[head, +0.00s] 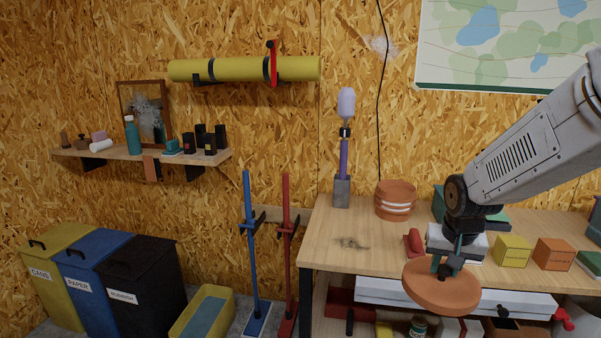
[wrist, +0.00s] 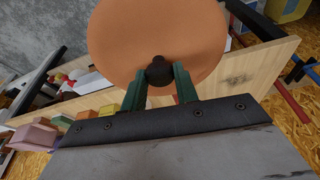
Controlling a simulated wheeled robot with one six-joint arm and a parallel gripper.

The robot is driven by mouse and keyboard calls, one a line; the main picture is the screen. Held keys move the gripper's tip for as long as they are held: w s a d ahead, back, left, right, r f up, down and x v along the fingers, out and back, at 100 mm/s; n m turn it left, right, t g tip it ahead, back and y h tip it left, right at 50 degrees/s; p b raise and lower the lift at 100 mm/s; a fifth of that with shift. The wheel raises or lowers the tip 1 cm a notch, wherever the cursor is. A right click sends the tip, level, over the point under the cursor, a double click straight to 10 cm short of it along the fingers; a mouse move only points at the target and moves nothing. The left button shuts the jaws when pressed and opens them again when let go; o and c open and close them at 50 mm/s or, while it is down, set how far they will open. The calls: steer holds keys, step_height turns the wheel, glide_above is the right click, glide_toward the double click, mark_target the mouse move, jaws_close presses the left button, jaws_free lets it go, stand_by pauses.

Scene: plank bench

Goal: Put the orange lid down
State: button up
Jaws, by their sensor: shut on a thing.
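The orange lid (head: 441,290) is a flat round disc with a dark knob in its middle. My gripper (head: 449,266) is shut on that knob and holds the lid in front of the bench's front edge, slightly tilted. In the wrist view the lid (wrist: 157,35) fills the top middle, and the green fingers of my gripper (wrist: 159,76) close on its dark knob. An orange pot (head: 395,201) with white bands stands at the back of the plank bench (head: 345,243).
A red object (head: 414,243), a yellow box (head: 512,251) and an orange box (head: 553,253) stand on the bench. The bench's left front is bare apart from a dark stain (head: 351,243).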

mark_target(423, 285)
steer(key=w+a+f+n, duration=0.1)
steer(key=w+a+f, duration=0.1)
steer(key=f, duration=0.8)
steer(key=w+a+f+n, duration=0.2)
steer(key=a+f, duration=0.1)
steer(key=f, duration=0.7)
steer(key=shift+w+a+n+y, duration=0.3)
steer(key=shift+y, duration=0.1)
